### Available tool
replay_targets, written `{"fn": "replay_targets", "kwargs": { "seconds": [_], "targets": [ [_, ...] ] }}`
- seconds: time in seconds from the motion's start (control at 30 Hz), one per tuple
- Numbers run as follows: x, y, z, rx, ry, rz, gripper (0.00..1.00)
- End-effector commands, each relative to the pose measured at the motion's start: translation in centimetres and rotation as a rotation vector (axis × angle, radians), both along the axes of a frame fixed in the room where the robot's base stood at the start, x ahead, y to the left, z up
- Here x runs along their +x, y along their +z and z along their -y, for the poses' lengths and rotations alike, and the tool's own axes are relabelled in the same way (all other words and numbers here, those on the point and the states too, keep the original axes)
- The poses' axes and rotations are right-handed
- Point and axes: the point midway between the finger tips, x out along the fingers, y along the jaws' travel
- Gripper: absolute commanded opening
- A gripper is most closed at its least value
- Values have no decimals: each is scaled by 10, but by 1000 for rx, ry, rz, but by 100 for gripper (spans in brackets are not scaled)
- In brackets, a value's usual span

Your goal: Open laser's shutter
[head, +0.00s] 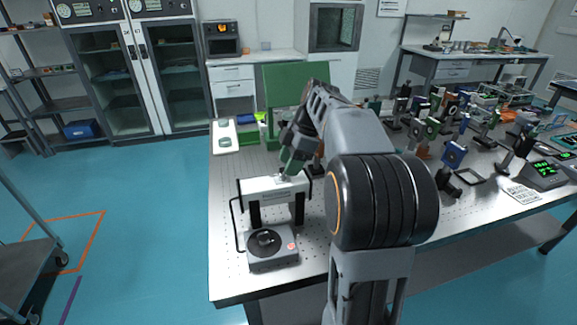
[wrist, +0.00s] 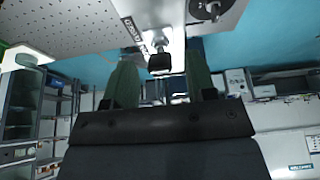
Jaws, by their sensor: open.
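The laser (head: 262,190) is a white box on black posts near the table's front left corner. In the wrist view its white body (wrist: 150,14) shows at the top, with dark lettering on its side. A small metallic shutter part with a black square end (wrist: 160,63) sticks out from it. My gripper (head: 288,168) is just above the laser's top in the head view. In the wrist view its two green fingers (wrist: 160,75) are apart, with the black end in the gap between them. I cannot tell whether either finger touches it.
A grey control box (head: 273,260) with a black knob and a red button stands in front of the laser, with a black cable beside it. A green board (head: 290,88) stands behind. Many optic mounts (head: 454,154) crowd the table (head: 225,268) to the right. The left edge is mostly clear.

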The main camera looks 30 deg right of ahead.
Motion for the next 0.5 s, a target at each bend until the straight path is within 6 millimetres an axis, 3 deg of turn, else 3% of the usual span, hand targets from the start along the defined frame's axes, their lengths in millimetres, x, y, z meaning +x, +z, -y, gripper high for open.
{"fn": "replay_targets", "kwargs": {
  "seconds": [0.47,0.5],
  "targets": [
    [1,-8,-3,0,0,1,51],
    [1,-8,-3,0,0,1,47]
  ]
}}
